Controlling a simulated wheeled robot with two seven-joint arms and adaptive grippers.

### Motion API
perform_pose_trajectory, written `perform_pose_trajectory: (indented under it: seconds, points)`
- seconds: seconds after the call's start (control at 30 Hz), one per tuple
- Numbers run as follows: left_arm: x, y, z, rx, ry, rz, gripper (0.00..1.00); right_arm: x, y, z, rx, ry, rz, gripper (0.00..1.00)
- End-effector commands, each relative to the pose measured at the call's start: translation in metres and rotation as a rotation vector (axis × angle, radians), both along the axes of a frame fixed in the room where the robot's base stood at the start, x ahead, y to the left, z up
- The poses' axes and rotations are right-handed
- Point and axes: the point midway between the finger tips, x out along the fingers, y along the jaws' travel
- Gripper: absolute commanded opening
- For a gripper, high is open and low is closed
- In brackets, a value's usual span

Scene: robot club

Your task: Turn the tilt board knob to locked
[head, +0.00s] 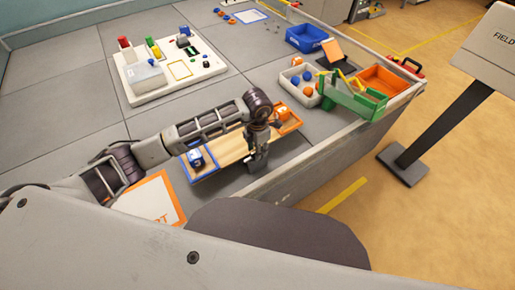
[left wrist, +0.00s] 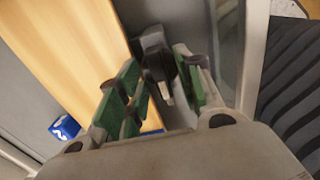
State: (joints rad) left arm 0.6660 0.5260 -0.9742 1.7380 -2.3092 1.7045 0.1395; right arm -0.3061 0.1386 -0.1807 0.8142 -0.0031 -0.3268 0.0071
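A dark grey knob-like part (left wrist: 154,42) is beside the board. My left gripper (head: 257,150) is over the board's front edge. Its green-padded fingers (left wrist: 160,95) are apart, with the dark part just ahead, between them. I cannot tell whether they touch it. My right gripper is out of view.
A white panel with coloured parts (head: 206,69) stands behind my left arm. The table's front edge is close to my left gripper.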

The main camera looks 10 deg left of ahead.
Motion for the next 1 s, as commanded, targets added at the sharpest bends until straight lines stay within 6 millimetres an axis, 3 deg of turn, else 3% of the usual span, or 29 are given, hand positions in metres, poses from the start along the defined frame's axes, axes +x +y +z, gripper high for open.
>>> perform_pose_trajectory:
  seconds: [0.27, 0.53, 1.0]
  points:
    - [-0.0001, -0.0001, -0.0007, 0.000, 0.000, 0.000, 0.36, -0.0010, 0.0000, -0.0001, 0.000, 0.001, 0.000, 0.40]
    - [-0.0001, 0.0001, -0.0005, 0.000, 0.000, 0.000, 0.01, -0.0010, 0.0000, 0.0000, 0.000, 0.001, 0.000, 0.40]
    - [0.0002, 0.0006, -0.0013, 0.001, -0.001, -0.045, 0.00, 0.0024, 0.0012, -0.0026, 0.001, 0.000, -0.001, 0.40]
